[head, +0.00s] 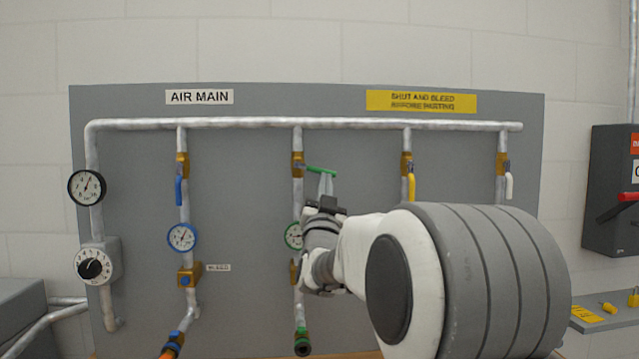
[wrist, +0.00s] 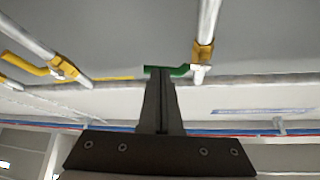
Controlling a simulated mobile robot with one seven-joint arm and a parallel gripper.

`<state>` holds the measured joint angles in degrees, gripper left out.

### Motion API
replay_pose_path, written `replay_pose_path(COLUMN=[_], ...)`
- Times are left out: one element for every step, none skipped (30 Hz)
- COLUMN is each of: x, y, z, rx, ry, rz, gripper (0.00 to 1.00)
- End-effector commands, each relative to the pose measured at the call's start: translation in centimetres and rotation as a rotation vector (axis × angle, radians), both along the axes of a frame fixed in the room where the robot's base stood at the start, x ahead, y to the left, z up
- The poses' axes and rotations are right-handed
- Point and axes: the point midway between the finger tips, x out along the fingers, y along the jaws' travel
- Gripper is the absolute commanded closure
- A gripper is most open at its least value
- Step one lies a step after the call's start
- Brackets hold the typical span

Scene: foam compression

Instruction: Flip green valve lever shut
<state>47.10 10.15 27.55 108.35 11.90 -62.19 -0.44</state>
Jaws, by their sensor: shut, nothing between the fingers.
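The green valve lever (head: 320,170) points right from its brass valve (head: 297,164) on the second branch pipe. It lies nearly level, across the pipe. My gripper (head: 326,181) is shut and empty, its fingertips just below the lever's outer end in the head view. In the wrist view the green lever (wrist: 180,71) runs left from the valve (wrist: 202,54), and my shut fingertips (wrist: 160,72) overlap it. I cannot tell whether they touch. My arm hides part of the branch below.
A blue lever (head: 179,190), a yellow lever (head: 411,187) and a white lever (head: 508,186) hang down along neighbouring pipes. A green-rimmed gauge (head: 293,236) sits below the green valve. A dark switch box (head: 608,160) with a red handle is at the right.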

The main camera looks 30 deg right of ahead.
Motion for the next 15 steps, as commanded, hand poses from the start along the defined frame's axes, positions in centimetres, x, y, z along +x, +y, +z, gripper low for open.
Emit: replay_pose_path(x=[0.01,0.01,0.00,0.01,0.00,0.00,0.00,-0.01,-0.02,-0.03,-0.03,-0.04,-0.06,-0.09,-0.16], y=[0.00,0.00,0.02,0.02,0.02,0.02,0.03,0.03,0.02,0.04,0.04,-0.03,-0.06,-0.10,-0.20], z=[-0.02,-0.02,-0.02,-0.03,-0.03,-0.04,-0.05,-0.08,-0.12,-0.13,-0.17,-0.23,-0.22,-0.17,-0.05], rx=[0.000,0.000,0.000,0.000,0.000,0.000,-0.001,-0.003,-0.009,-0.016,-0.025,-0.038,-0.051,-0.065,-0.085], ry=[0.000,0.000,0.000,0.000,0.000,0.000,0.001,0.001,0.003,0.005,0.009,0.015,0.021,0.027,0.036], rz=[0.000,0.000,0.000,0.000,0.000,0.000,0.000,0.001,0.001,0.002,0.002,0.002,0.002,0.002,0.001], gripper=[1.00,1.00,1.00,1.00,1.00,1.00,1.00,1.00,1.00,1.00,1.00,1.00,1.00,1.00,1.00])
